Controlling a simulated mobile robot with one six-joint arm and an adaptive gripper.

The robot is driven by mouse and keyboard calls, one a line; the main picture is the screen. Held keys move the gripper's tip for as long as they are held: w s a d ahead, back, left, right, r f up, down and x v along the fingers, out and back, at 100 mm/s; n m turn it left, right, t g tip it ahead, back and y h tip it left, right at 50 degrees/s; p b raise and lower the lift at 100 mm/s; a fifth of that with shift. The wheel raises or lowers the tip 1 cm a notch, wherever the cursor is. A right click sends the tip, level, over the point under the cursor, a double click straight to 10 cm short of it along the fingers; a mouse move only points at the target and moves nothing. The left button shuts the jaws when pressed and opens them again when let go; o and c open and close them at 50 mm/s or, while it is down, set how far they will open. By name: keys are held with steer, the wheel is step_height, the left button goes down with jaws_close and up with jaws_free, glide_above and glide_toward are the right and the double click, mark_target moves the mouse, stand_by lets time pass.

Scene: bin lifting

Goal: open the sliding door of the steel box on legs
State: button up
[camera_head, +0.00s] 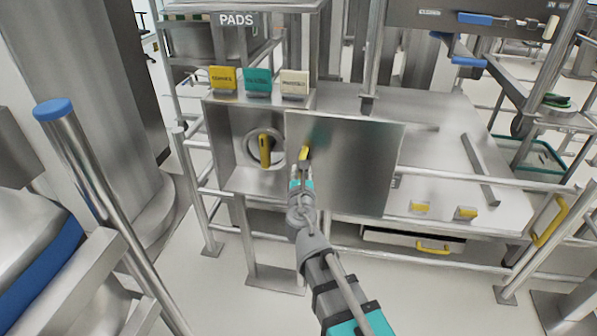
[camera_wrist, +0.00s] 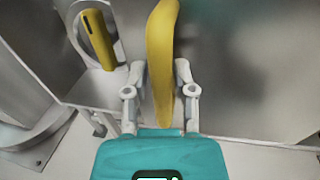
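The steel box on legs (camera_head: 222,150) stands left of centre in the head view, its front largely uncovered. Its flat sliding door (camera_head: 350,165) sits to the right and still overlaps the opening's right edge. Inside the box a round ring port with a yellow handle (camera_head: 265,150) shows; that handle is also in the wrist view (camera_wrist: 98,38). The door's own upright yellow handle (camera_head: 304,153) is near the door's left edge. My gripper (camera_head: 301,176) is at this handle. In the wrist view its two fingers (camera_wrist: 160,72) are close on either side of the handle (camera_wrist: 163,45), apparently gripping it.
Yellow, teal and cream label cards (camera_head: 258,81) stand on top of the box. A steel table (camera_head: 450,150) with rails extends right behind the door. A blue-capped post (camera_head: 54,110) stands at the left. Open floor lies below the box.

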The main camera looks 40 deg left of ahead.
steer(key=shift+o, duration=1)
steer(key=shift+s, duration=0.1)
steer(key=v, duration=0.7)
steer(key=shift+s, duration=0.25)
steer(key=shift+d, duration=0.1)
